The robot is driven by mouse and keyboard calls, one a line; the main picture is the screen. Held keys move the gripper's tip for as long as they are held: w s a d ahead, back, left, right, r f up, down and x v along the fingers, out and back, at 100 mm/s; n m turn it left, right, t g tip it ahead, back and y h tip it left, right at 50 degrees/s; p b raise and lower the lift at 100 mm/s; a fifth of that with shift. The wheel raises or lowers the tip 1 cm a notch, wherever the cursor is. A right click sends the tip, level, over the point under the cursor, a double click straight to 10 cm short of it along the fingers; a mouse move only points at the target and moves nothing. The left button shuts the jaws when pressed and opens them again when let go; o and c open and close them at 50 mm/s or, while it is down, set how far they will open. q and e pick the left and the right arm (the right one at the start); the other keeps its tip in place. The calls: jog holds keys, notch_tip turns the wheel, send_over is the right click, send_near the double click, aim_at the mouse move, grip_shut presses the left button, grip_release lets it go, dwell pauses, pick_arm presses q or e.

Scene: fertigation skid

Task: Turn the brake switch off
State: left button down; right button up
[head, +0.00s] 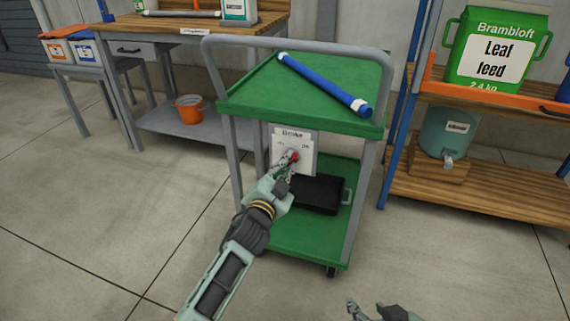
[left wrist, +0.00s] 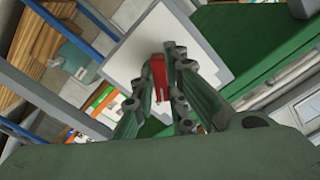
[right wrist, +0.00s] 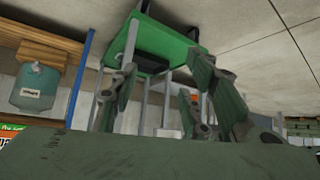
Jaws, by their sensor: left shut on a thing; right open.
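The brake switch panel (head: 307,158) is a pale plate labelled "Brake" on the front of the green cart (head: 335,118). Its red switch lever (head: 295,155) shows at the tip of my left gripper (head: 287,165). In the left wrist view the red lever (left wrist: 158,75) sits between the fingers of my left gripper (left wrist: 170,75), which is shut on it. The small markings beside the lever are partly hidden by the gripper. My right gripper (head: 368,309) is open and empty, low at the bottom of the head view, apart from the cart; its fingers also show in the right wrist view (right wrist: 165,85).
A blue tube (head: 322,83) lies on the cart's top, and a black case (head: 318,192) sits on its lower shelf. A wooden shelf (head: 480,185) stands right, a workbench (head: 190,32) with an orange bucket (head: 190,110) back left. The floor in front is clear.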

pick_arm(q)
jog(key=shift+m, duration=0.8)
pick_arm(e)
jog(key=shift+s+d+f+g+h, duration=0.1)
jog(key=shift+s+d+f+g, duration=0.15)
jog(key=shift+s, duration=0.3)
jog(key=shift+s+d+f+g+h, duration=0.1)
jog(key=shift+s+f+g, duration=0.25)
jog(key=shift+s, duration=0.15)
jog(key=shift+s+d+f+g+h, duration=0.1)
jog(key=shift+s+d+f+g, duration=0.15)
jog(key=shift+s, duration=0.3)
pick_arm(q)
jog(key=c, duration=1.8)
grip_release()
jog(key=shift+o, duration=0.2)
pick_arm(e)
jog(key=shift+f, duration=0.1)
pick_arm(q)
jog(key=v, duration=1.2)
